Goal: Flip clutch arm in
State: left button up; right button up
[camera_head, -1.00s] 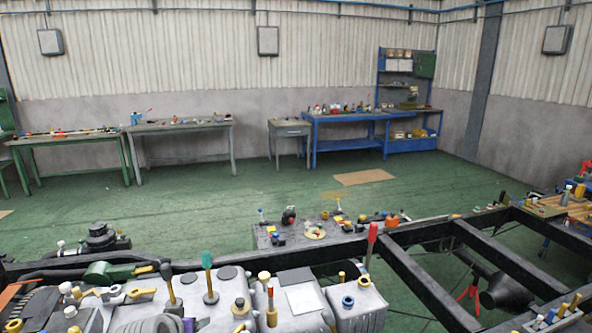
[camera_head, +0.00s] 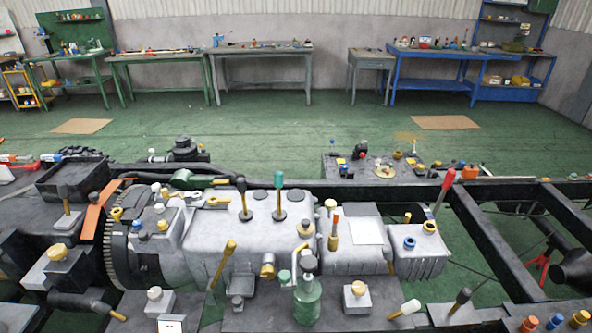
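A grey gearbox housing (camera_head: 205,245) lies across the chassis, with a dark toothed ring (camera_head: 112,255) at its left end. Several levers stand on or by it: a black-knobbed one (camera_head: 242,195), a green-topped one (camera_head: 279,192), a red-handled one (camera_head: 443,190) and a tilted yellow-tipped one (camera_head: 222,264). A flat orange piece (camera_head: 97,209) leans beside the toothed ring. I cannot tell which of these is the clutch arm. Neither of my grippers is in view.
A green bottle (camera_head: 307,299) stands in front of the housing. Black frame rails (camera_head: 500,240) run to the right. A parts-covered dark table (camera_head: 345,173) is behind the chassis. Workbenches (camera_head: 265,57) line the back wall, with open green floor (camera_head: 240,118) before them.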

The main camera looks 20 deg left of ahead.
aim_at(231, 246)
jog(key=u, duration=1.25)
